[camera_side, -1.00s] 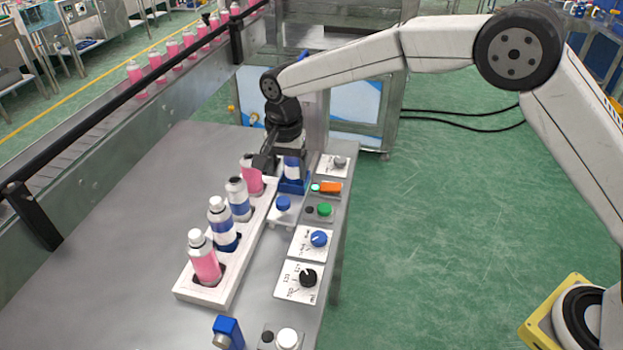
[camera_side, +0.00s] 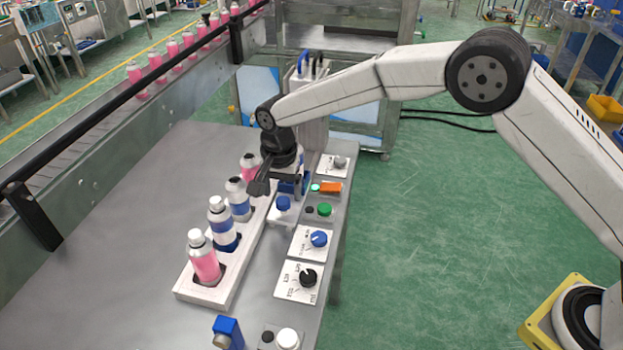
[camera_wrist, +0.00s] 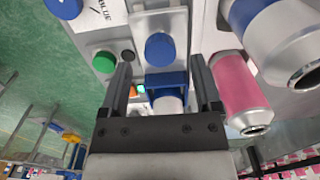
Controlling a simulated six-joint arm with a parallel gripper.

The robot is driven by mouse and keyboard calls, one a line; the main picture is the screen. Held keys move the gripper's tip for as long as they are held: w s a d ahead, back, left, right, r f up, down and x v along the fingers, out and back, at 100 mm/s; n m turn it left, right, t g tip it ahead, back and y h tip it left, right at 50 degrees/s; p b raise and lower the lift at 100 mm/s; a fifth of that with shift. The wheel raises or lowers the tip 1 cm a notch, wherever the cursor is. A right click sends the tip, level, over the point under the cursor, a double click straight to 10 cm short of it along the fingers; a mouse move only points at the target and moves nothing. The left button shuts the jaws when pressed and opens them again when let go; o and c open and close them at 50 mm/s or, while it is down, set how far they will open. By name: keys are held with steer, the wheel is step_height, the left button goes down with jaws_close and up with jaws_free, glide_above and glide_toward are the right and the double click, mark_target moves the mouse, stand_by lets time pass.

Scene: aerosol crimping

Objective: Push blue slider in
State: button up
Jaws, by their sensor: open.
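The blue slider's round blue knob (camera_side: 283,203) stands on a white base in front of the blue can holder (camera_side: 305,184). In the wrist view the knob (camera_wrist: 160,48) sits straight ahead, just beyond the fingertips and roughly centred between them. The blue holder (camera_wrist: 180,80), with a white can end in it, shows between the fingers. My gripper (camera_side: 260,188) is open, with its fingers pointing toward the knob side; the fingers also show in the wrist view (camera_wrist: 161,70). I see nothing between the fingers clearly gripped. In the side view my gripper hides most of the holder and its can.
A white rack (camera_side: 205,292) with several pink and blue cans stands close on the left. Control panels with a green button (camera_side: 324,209), an orange switch (camera_side: 331,187), a blue dial (camera_side: 319,238) and a black dial (camera_side: 308,278) lie along the right edge. The table's left part is clear.

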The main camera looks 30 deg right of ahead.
steer(key=shift+f, duration=1.2)
steer(key=shift+c, duration=0.2)
jaws_close()
steer(key=shift+r, duration=0.1)
stand_by(0.4)
